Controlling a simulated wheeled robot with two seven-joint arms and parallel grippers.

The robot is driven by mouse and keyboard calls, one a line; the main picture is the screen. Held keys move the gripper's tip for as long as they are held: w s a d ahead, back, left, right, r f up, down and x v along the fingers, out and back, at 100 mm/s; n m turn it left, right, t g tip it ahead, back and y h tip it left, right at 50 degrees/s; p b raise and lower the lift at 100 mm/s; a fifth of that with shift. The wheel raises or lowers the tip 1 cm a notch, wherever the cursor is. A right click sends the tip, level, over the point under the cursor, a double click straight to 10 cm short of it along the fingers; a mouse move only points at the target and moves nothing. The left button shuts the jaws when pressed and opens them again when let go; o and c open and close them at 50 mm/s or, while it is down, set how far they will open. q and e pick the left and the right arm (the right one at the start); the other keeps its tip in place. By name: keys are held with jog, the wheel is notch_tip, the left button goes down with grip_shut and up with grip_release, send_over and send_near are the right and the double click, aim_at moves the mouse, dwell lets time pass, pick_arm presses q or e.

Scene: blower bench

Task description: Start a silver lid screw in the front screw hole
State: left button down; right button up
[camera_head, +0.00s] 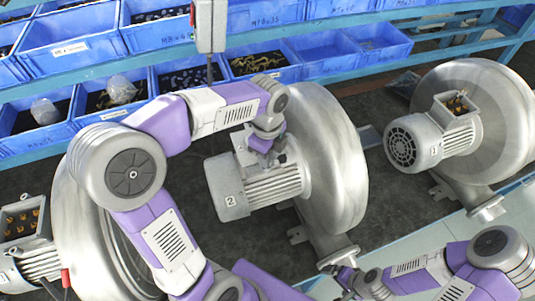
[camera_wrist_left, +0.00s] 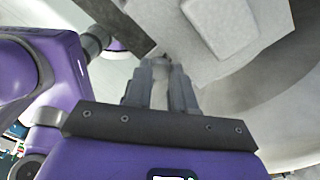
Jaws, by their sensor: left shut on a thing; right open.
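The middle blower (camera_head: 335,150), marked 2, has a grey terminal box with its lid (camera_head: 243,145) on top of the motor (camera_head: 265,188). The lid, with its raised rectangle, also shows close up in the left wrist view (camera_wrist_left: 222,28). My left gripper (camera_head: 270,153) is right at the box's right side. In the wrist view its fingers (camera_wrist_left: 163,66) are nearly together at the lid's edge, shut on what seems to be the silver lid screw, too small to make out. The front screw hole is hidden. My right gripper (camera_head: 345,278) is open, low near the blower's outlet flange (camera_head: 338,256).
A third blower at the left is partly behind my left arm. Blue bins (camera_head: 75,45) line the back shelves. A hanging tool (camera_head: 210,25) is above the bench.

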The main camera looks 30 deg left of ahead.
pick_arm(q)
jog(key=m, duration=0.6)
jog(key=shift+m, duration=0.4)
jog(key=m, duration=0.6)
jog(key=shift+m, duration=0.3)
jog(key=c, duration=1.4)
grip_release()
jog(key=shift+m, duration=0.5)
jog(key=o, duration=0.5)
notch_tip(320, 180, up, 8)
jog(key=shift+f, duration=0.1)
